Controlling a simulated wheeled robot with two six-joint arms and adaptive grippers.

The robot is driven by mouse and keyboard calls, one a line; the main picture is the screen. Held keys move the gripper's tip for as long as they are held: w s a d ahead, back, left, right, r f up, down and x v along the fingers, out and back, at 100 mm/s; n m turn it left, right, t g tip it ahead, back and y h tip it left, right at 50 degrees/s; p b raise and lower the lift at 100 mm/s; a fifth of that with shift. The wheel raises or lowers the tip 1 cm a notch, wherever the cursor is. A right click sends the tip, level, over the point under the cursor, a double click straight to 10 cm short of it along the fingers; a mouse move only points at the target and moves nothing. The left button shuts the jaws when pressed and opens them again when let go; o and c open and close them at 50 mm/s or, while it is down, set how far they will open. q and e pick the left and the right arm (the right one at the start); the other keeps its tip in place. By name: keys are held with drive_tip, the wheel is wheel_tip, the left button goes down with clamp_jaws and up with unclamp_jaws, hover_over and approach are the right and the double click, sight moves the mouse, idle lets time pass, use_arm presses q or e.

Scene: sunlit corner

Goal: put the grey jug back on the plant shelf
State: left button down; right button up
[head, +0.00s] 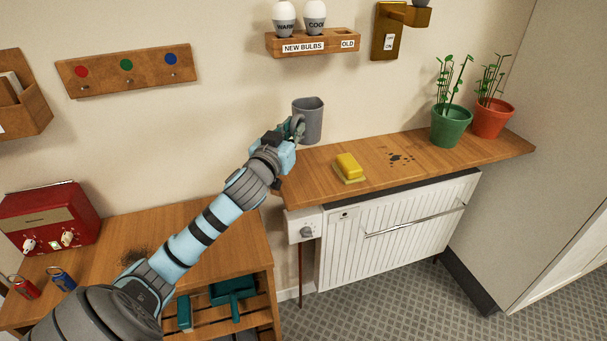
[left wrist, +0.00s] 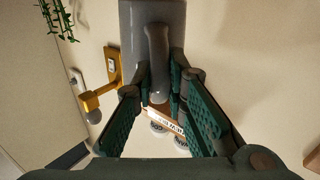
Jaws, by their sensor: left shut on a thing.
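The grey jug (head: 309,122) is upright in my left gripper (head: 296,128), at the back left end of the wooden plant shelf (head: 440,162). Its base shows just above the shelf's back edge; I cannot tell whether it touches the wood. In the left wrist view the jug (left wrist: 136,40) fills the top middle, and its handle (left wrist: 158,60) lies between the two green finger pads of my left gripper (left wrist: 162,88). The fingers are shut on the handle. My right gripper is out of view.
On the shelf are a yellow sponge (head: 347,164), dark specks (head: 400,158), a green plant pot (head: 450,127) and an orange one (head: 492,119). A bulb rack (head: 318,45) hangs above. A white radiator (head: 385,235) stands below. A red radio (head: 48,218) sits on the left bench.

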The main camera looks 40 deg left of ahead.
use_arm(q)
wheel_tip(320, 180, down, 13)
drive_tip(key=b, duration=0.3)
drive_tip(key=shift+r, duration=0.1)
drive_tip(key=shift+s+r, duration=0.1)
drive_tip(key=c, duration=1.6)
unclamp_jaws()
drive_tip(key=v, duration=1.2)
